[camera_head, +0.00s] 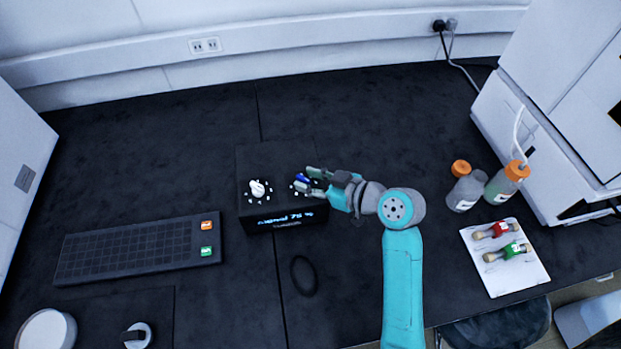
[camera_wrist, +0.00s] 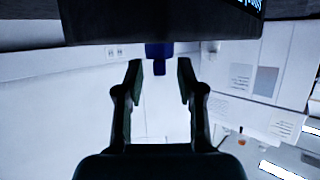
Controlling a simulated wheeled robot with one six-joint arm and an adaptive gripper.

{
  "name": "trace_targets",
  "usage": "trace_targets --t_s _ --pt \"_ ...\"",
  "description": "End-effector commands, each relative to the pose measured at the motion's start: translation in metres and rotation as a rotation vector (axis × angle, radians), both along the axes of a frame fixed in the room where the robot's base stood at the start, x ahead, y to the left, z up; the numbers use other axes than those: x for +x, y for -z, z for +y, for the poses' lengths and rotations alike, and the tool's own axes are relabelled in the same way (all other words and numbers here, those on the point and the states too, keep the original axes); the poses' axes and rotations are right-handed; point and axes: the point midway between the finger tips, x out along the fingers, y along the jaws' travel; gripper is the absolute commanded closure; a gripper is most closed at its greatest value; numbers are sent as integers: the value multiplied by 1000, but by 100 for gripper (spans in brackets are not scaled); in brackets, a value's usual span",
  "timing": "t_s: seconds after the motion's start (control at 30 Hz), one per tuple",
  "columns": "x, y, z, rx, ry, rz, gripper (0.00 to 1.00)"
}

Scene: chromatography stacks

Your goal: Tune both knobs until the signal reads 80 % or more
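The black signal box (camera_head: 285,212) stands mid-table in the head view. Its front display reads about "signal 75 %" in blue. A white knob (camera_head: 257,188) sits on the left of its top, ringed by white marks. A blue knob (camera_head: 301,178) is on the right, partly hidden by my gripper (camera_head: 309,180). In the wrist view the blue knob (camera_wrist: 158,51) reaches from the box (camera_wrist: 110,22) to between the fingertips of my gripper (camera_wrist: 160,76). The fingers are open, one on each side of the knob, with a visible gap on both sides.
Bottles (camera_head: 466,192) and a white tray (camera_head: 503,275) with red and green vials are at the right. The table behind the box is clear.

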Motion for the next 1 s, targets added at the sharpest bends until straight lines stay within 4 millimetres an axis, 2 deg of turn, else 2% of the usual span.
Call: trace_targets --t_s 0.2,0.33,0.8,1.0 --pt "0 -1 -1 1 1 -1 62" --pt "-4 -4 -9 0 3 -1 62" --pt "-42 -37 -79 0 5 -2 62" --pt "-51 -44 -94 0 2 -1 62"
